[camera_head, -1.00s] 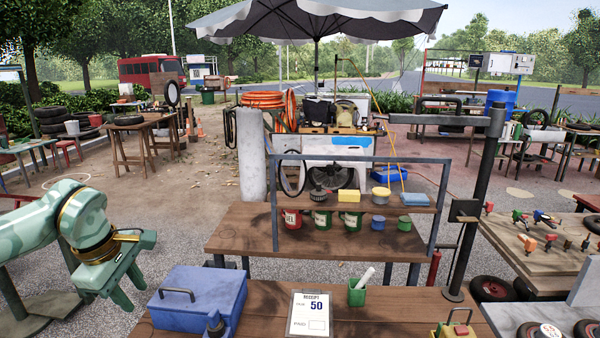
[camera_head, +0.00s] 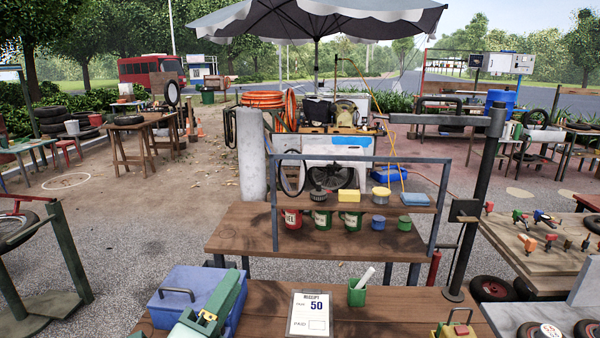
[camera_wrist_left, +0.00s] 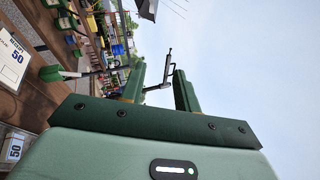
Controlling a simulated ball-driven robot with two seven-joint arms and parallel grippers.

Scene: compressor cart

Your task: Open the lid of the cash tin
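The blue cash tin (camera_head: 165,315) stands on the near wooden table at the lower left of the head view. Its lid (camera_head: 190,276) is down, with a dark handle (camera_head: 177,292) on top. My left gripper (camera_head: 236,282) is at the tin's right side in the head view and hides part of that side. I cannot tell whether it touches the tin. In the left wrist view my left gripper (camera_wrist_left: 160,85) has its two green fingers apart, with nothing between them. The tin cannot be made out in that view. My right gripper is not in view.
A receipt card (camera_head: 310,314) lies right of the tin, with a green cup (camera_head: 357,293) beyond it. A shelf frame (camera_head: 440,190) with cans and mugs stands behind. A dark post (camera_head: 475,200) rises at the right. The table between cup and post is clear.

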